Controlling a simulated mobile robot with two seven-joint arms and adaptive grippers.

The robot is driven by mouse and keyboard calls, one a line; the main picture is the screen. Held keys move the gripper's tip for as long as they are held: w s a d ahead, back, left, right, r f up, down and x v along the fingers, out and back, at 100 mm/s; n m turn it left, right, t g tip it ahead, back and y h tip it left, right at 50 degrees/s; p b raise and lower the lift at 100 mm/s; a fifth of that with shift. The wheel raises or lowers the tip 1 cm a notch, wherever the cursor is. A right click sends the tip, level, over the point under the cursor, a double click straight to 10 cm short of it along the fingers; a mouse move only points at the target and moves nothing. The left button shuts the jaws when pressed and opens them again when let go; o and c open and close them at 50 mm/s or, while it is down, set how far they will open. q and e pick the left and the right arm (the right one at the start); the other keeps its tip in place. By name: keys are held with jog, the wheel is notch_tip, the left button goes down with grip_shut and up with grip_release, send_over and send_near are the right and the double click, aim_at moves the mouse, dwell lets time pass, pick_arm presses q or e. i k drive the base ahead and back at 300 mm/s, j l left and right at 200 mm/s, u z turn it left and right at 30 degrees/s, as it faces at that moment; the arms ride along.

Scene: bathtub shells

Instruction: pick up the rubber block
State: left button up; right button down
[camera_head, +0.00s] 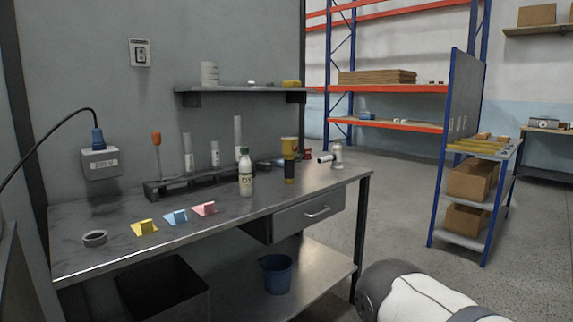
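I cannot tell for sure which thing is the rubber block. On the metal workbench (100,261), three small wedge-like pieces lie in a row near the front left: a yellow piece (144,228), a light blue piece (175,217) and a pink piece (204,208). A grey ring-shaped piece (95,238) lies to their left. A yellow block-like thing (291,84) sits at the right end of the wall shelf (225,91). Neither of my grippers is in view.
A white bottle (245,172) and a black-and-yellow cylinder (289,170) stand mid-bench, before a dark rack (160,190). A drawer (308,213) is under the bench. A blue bucket (277,273) is below. A blue-framed cart (462,243) stands right, across clear floor.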

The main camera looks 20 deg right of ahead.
aim_at(266, 167)
jog(key=i+l, duration=0.2)
jog(key=l, duration=0.2)
jog(key=i+l+z, duration=0.15)
jog(key=l, duration=0.2)
jog(key=i+l, duration=0.2)
jog(key=l, duration=0.15)
jog(key=u, duration=2.65)
jog(key=z, duration=2.75)
